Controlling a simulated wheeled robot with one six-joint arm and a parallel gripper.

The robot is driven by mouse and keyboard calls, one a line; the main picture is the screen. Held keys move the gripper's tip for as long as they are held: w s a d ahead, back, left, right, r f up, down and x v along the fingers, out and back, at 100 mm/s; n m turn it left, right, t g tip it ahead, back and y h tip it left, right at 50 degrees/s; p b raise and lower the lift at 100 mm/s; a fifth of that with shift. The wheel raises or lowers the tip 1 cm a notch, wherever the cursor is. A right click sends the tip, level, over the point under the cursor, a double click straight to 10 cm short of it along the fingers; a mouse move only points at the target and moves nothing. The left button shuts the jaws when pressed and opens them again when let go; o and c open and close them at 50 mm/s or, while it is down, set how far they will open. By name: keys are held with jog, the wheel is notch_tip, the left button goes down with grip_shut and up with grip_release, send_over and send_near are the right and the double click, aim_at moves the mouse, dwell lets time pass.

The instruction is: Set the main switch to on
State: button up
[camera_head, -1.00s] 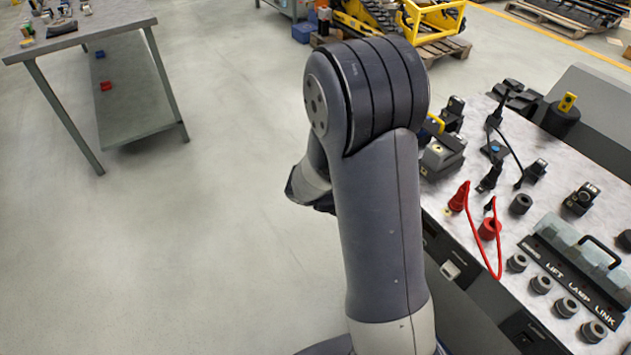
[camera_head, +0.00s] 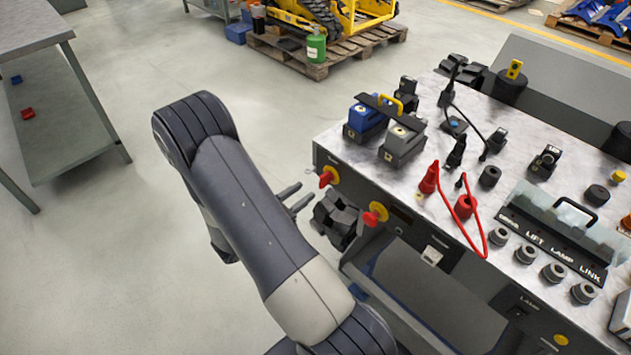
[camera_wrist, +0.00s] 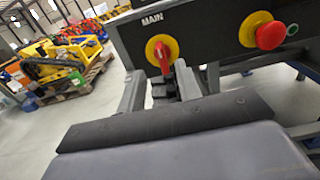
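The main switch (camera_head: 328,176) is a red handle on a yellow disc on the console's front face, near its left end. In the wrist view the switch (camera_wrist: 164,52) sits beside the label MAIN, with its red handle pointing roughly downward. My gripper (camera_head: 295,197) is open and empty, a little left of the switch in the head view. In the wrist view my gripper (camera_wrist: 160,74) has its fingers spread on either side of the handle's line, with the switch beyond the tips. No contact is visible.
A red mushroom button (camera_wrist: 270,35) on yellow is right of the switch. A black block (camera_head: 336,218) is on the console front near my gripper. Plugs and a red cable (camera_head: 470,225) cover the console top. A grey table (camera_head: 35,30) stands left; floor between is clear.

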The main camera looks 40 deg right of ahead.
aim_at(320, 181)
jog(key=d, duration=0.6)
jog(key=shift+w+d, duration=0.2)
jog(key=shift+w, duration=0.05)
grip_shut()
